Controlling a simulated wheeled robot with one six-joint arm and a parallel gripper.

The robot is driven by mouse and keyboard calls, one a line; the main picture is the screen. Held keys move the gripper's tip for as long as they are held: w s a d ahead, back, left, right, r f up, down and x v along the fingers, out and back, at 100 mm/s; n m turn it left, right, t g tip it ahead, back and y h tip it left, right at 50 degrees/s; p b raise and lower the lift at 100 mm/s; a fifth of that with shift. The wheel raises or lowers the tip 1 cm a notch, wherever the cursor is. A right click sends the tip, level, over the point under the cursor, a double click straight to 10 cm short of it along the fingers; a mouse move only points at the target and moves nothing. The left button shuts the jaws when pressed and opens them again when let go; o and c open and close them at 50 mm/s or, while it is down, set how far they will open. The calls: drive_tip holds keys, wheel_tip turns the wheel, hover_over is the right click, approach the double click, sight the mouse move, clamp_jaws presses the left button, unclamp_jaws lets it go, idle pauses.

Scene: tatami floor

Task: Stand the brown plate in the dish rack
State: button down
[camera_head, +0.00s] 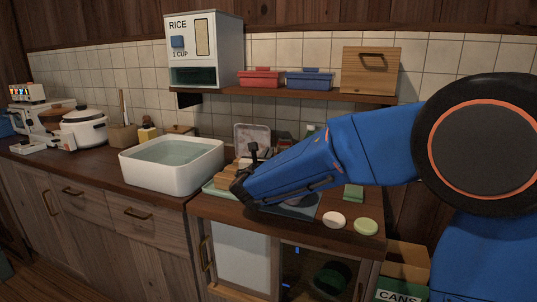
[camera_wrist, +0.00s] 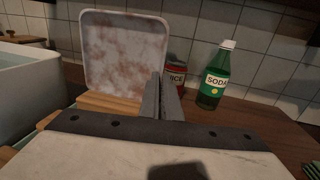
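A squarish pale plate with brown blotches (camera_head: 252,136) stands upright behind my gripper; no plainly brown plate shows. In the wrist view the blotched plate (camera_wrist: 122,50) rises at upper left, and my fingers overlap its lower right edge. Wooden slats, apparently the dish rack (camera_head: 227,178), lie beside my gripper (camera_head: 240,188) on a pale green tray; wood also shows below the plate in the wrist view (camera_wrist: 105,103). My gripper's fingers (camera_wrist: 162,90) are close together with nothing visible between them. My arm hides part of the rack.
A white basin of water (camera_head: 172,160) stands left of the rack. A green soda bottle (camera_wrist: 215,78) and a red can (camera_wrist: 175,76) stand right of the plate. A white disc (camera_head: 334,220) and a green disc (camera_head: 366,227) lie near the counter's front edge. A shelf hangs above.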

drive_tip(key=shift+f, duration=0.5)
idle(0.4)
drive_tip(key=c, duration=1.9)
unclamp_jaws()
drive_tip(key=shift+f, duration=0.1)
drive_tip(key=s+a, duration=0.1)
drive_tip(key=s, duration=1)
drive_tip(key=s+a, duration=0.1)
drive_tip(key=s, duration=0.5)
drive_tip(key=shift+s+a, duration=0.1)
drive_tip(key=shift+a, duration=0.25)
